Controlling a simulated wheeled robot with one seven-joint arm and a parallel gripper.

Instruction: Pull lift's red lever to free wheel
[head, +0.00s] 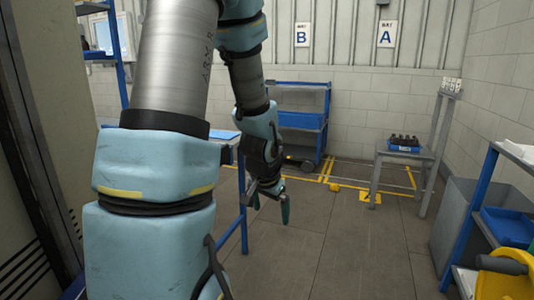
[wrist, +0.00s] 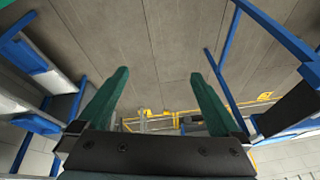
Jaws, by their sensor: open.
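I see no red lever in either view, and I cannot make out which thing is the lift. My gripper (head: 270,203) hangs in mid-air in the head view, pointing down over the grey floor, right of a blue upright post. In the wrist view my gripper (wrist: 159,74) shows two green fingers spread wide apart, with nothing between them but floor further off. A yellow rounded part (head: 502,277) is cut off at the lower right edge of the head view; I cannot tell what it is.
A blue shelf cart (head: 303,122) stands at the back wall under sign B (head: 302,34). A grey stand (head: 405,158) bears a blue crate (head: 404,149) of dark bottles. A grey bin (head: 463,220) and blue-framed shelving (head: 483,190) line the right. The middle floor (head: 340,240) is clear.

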